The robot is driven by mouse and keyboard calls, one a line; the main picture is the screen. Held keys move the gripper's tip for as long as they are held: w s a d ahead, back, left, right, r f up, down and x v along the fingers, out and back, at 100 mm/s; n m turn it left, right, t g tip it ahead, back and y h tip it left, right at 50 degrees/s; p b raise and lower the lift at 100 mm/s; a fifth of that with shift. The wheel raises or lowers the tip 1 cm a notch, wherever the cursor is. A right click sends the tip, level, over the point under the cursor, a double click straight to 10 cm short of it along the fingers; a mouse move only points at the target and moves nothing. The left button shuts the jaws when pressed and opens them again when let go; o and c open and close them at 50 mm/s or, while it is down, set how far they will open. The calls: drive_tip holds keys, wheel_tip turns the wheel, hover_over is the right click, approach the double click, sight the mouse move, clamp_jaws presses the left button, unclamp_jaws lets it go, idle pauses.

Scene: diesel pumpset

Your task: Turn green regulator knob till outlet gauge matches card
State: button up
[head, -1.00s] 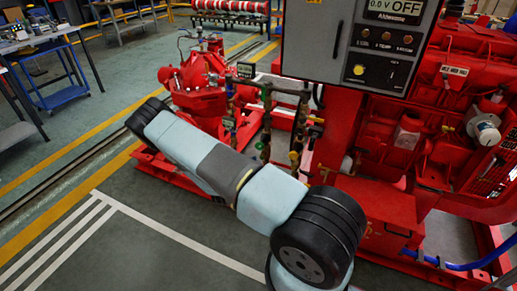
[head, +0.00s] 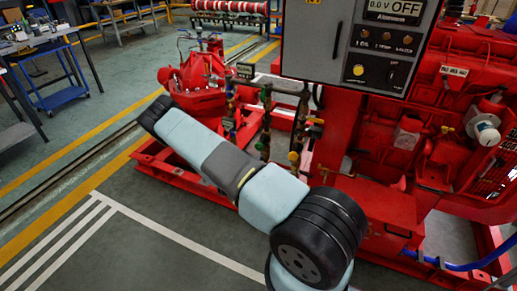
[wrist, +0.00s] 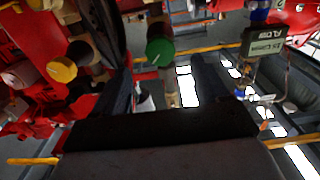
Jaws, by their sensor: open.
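The green knob (wrist: 159,50) shows in the wrist view with a pale line on its face. My gripper (wrist: 163,82) is open, its two dark fingers spread to either side below the knob. The knob appears just beyond the fingertips, not clearly between them; I cannot tell whether they touch. A small sign or display with pale lettering (wrist: 264,46) is at the upper right, tilted and unreadable. In the head view a small dark display (head: 246,71) stands above the pipework. I cannot make out the outlet gauge or its reading.
In the wrist view a yellow knob (wrist: 62,70) and brass fittings lie left of the green knob. In the head view a grey control cabinet (head: 345,40) and the red engine (head: 450,130) stand right of the pipework. Open floor lies at the lower left.

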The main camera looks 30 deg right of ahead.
sight(258, 148)
drive_tip(key=x, duration=0.9)
drive_tip(key=shift+c, duration=0.3)
drive_tip(key=c, duration=1)
drive_tip(key=shift+o, duration=0.2)
drive_tip(key=shift+m, duration=0.3)
drive_tip(key=o, duration=1)
drive_tip(key=v, duration=1.3)
drive_tip(key=shift+s+a, duration=0.3)
